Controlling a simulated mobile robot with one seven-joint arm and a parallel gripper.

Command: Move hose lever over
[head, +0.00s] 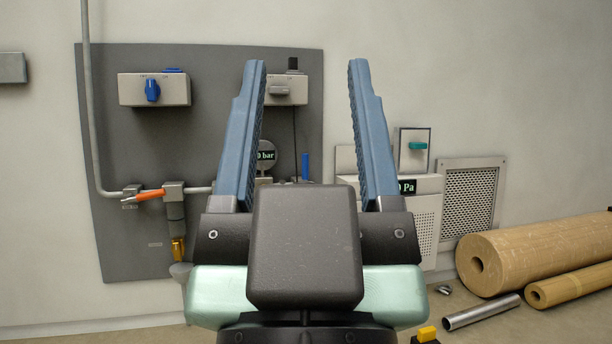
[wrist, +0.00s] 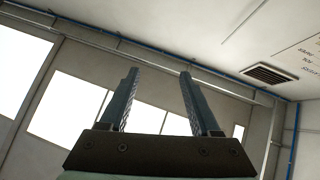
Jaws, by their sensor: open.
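An orange-handled lever (head: 150,195) sits on the pipe at the lower left of a grey wall panel (head: 205,130) in the head view. It slants slightly, its orange end toward the right and its tip at the left. I cannot tell for certain that it is the hose lever. My gripper (head: 308,72) is open and empty, fingers pointing up, in front of the panel's right part and to the right of the lever. In the wrist view my gripper (wrist: 158,75) is open against windows and ceiling, with no task object in sight.
A box with a blue knob (head: 152,90) and a gauge (head: 266,152) are on the panel. A box with a teal switch (head: 417,146) is right of it. Large brown rolls (head: 540,250) and a metal tube (head: 482,312) lie on the floor at right.

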